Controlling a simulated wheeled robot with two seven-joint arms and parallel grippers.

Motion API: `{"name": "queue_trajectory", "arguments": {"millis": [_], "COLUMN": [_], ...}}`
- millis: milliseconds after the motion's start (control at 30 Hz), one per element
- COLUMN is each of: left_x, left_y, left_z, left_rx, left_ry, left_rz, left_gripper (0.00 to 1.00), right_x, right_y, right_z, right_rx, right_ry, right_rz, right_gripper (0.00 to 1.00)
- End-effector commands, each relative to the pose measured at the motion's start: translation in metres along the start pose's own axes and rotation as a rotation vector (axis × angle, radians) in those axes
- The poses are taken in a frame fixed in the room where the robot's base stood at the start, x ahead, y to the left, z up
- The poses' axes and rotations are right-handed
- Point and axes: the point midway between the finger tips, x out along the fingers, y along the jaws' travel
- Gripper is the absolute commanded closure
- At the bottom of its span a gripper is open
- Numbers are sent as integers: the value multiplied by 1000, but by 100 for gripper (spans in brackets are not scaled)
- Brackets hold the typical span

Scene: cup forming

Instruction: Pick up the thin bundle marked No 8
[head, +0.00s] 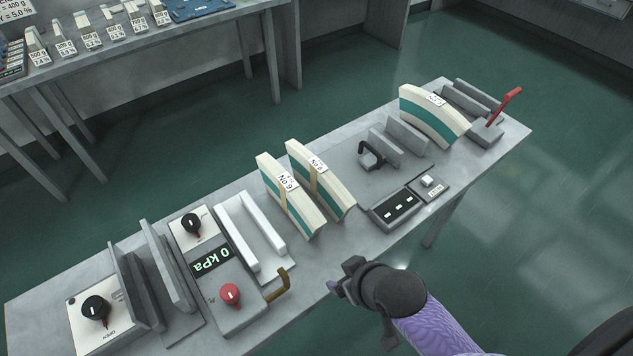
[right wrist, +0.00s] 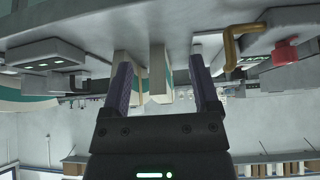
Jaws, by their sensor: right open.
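Two curved cream bundles with teal bands stand side by side near the middle of the bench in the head view. The right one of the pair (head: 329,187) has a tag too small to read surely, but it fits No 8. The left one (head: 293,202) seems marked No 9. My right gripper (head: 341,278) is off the bench's front edge, below and apart from the pair. In the right wrist view, which is upside down, its jaws (right wrist: 161,88) are open and empty, with cream bundle ends (right wrist: 157,72) beyond them. My left gripper is not in view.
A wider bundle (head: 432,117), apparently No 7, stands farther right. White rails (head: 252,238), a brown handle (head: 280,286) and a 0 kPa unit with a red knob (head: 230,294) lie left. A panel (head: 395,208) lies right of the pair, near the front edge.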

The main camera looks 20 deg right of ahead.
Motion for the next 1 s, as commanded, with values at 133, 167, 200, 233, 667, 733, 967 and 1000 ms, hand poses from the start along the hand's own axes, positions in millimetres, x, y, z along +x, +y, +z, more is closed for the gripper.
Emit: {"name": "queue_trajectory", "arguments": {"millis": [133, 167, 200, 233, 667, 733, 967, 1000], "left_x": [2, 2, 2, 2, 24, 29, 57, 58], "left_y": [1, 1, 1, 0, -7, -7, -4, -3], "left_z": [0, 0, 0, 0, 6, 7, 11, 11], "left_rx": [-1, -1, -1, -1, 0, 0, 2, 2], "left_ry": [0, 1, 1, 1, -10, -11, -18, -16], "left_rz": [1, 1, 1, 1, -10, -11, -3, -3], "left_gripper": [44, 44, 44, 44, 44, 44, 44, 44], "right_x": [12, 14, 16, 16, 48, 56, 94, 96], "right_y": [21, 27, 35, 42, 89, 89, 91, 90], "right_z": [-65, -75, -87, -96, -162, -166, -189, -192], "right_rx": [-53, -55, -57, -57, -38, -39, -38, -40], "right_ry": [256, 299, 351, 389, 598, 597, 596, 595], "right_rz": [-46, -52, -56, -58, -45, -45, -45, -45], "right_gripper": [22, 22, 22, 22, 22, 22, 22, 22]}}
